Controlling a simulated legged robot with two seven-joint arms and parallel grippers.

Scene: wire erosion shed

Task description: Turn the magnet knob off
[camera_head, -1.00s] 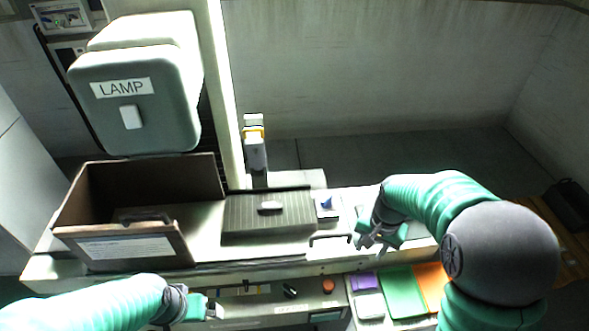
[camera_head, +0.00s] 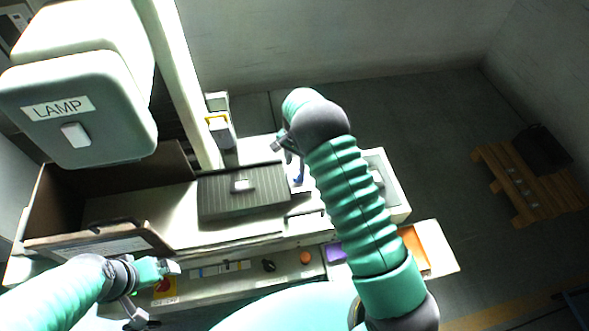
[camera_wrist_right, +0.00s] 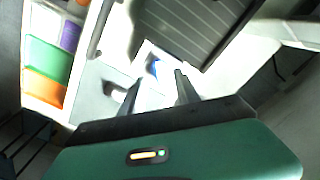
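A small blue knob (camera_head: 299,180), which I take to be the magnet knob, sits on a pale plate just right of the grey ribbed block (camera_head: 243,190). In the right wrist view the blue knob (camera_wrist_right: 153,68) lies just beyond and between my fingertips. My right gripper (camera_head: 281,144) is above and behind the knob in the head view, partly hidden by its own arm. In the right wrist view the right gripper (camera_wrist_right: 156,82) is open and empty, apart from the knob. My left gripper (camera_head: 172,268) is low at the left, before the bench front; its finger opening is unclear.
A black knob (camera_head: 268,266) and an orange button (camera_head: 306,257) are on the bench front. A wooden pallet (camera_head: 520,185) lies on the floor at right.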

